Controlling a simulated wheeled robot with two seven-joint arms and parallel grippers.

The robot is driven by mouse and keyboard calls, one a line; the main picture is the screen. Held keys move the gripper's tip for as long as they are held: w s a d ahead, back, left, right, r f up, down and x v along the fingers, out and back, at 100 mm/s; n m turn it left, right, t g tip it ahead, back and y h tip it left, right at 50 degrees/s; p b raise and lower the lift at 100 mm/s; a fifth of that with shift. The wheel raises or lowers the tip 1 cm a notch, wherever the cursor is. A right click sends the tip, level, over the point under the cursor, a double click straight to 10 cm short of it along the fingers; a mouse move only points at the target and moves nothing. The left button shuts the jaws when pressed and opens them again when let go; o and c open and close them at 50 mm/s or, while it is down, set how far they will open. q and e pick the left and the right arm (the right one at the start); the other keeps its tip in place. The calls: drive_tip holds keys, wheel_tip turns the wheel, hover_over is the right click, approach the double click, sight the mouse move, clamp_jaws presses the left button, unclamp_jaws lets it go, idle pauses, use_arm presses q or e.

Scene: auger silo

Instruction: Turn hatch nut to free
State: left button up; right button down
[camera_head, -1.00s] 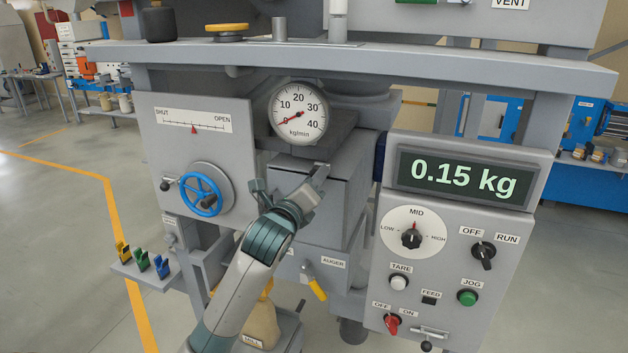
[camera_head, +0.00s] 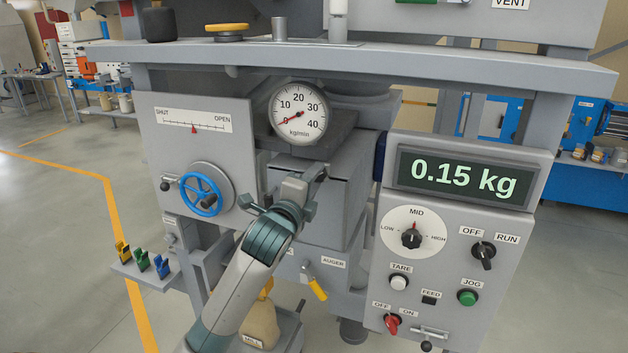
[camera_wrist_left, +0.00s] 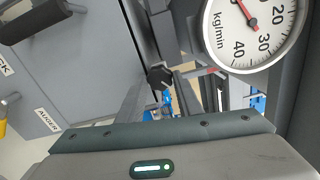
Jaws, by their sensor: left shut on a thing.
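The hatch nut (camera_wrist_left: 160,77) is a small dark many-sided knob in the left wrist view, at the ends of my left gripper's fingers. My left gripper (camera_head: 320,170) reaches the top of the grey auger box (camera_head: 342,205), below the round dial. In the left wrist view my left gripper (camera_wrist_left: 162,88) has its fingers closed on the nut from both sides. The gripper hides the nut in the head view. My right gripper is in neither view.
The kg/min dial (camera_head: 299,112) is close above the gripper and reads near 0. A blue handwheel (camera_head: 201,194) is on the left panel. The right panel has a 0.15 kg display (camera_head: 464,178), knobs and switches. A shelf beam (camera_head: 400,62) crosses above.

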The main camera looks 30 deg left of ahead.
use_arm(q)
drive_tip(key=n, duration=2.2)
drive_tip(key=shift+a+r+n, duration=0.1)
drive_tip(key=shift+n, duration=0.2)
drive_tip(key=o, duration=1)
drive_tip(key=shift+o, duration=0.2)
